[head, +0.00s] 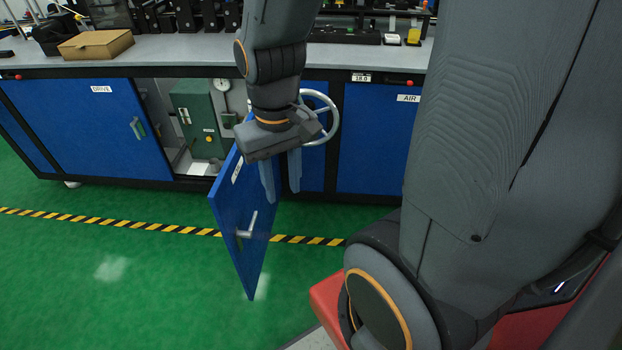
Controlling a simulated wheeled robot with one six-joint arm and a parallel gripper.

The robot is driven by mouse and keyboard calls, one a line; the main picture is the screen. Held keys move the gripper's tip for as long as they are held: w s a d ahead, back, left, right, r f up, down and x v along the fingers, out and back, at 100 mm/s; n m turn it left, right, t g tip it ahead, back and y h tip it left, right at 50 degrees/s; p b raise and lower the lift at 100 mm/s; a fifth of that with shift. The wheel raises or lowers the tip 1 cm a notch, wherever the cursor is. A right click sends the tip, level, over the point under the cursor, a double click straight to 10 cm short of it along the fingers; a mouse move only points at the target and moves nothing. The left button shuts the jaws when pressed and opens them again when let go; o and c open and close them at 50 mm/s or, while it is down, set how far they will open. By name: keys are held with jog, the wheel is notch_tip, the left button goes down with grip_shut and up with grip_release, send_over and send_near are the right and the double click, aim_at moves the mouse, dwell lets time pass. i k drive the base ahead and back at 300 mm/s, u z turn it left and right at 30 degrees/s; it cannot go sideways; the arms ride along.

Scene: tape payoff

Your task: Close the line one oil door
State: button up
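The blue oil door (232,205) stands swung out from the bench front over the green floor, seen at a steep angle. It has a white label (237,168), too slanted to read, and a silver lever handle (247,229). Behind it the cabinet opening (155,105) is uncovered. My gripper (281,185) points down at the door's upper right part, with its two fingers apart. One finger overlaps the door's face in the picture; the other shows to the right of the door. I cannot tell whether either finger touches the door.
A green box with a gauge (200,115) is inside the opening. A handwheel (322,116) sticks out right of my gripper. Closed DRIVE (90,130) and AIR (375,150) doors flank the opening. Striped tape (150,226) crosses the floor; the floor left of the door is clear.

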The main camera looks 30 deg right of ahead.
aim_at(238, 190)
jog(key=z, duration=0.2)
jog(key=i, duration=0.5)
jog(key=k, duration=0.5)
jog(key=z, duration=1.95)
jog(key=k, duration=1.1)
jog(key=u, duration=1.55)
jog(key=i, duration=0.5)
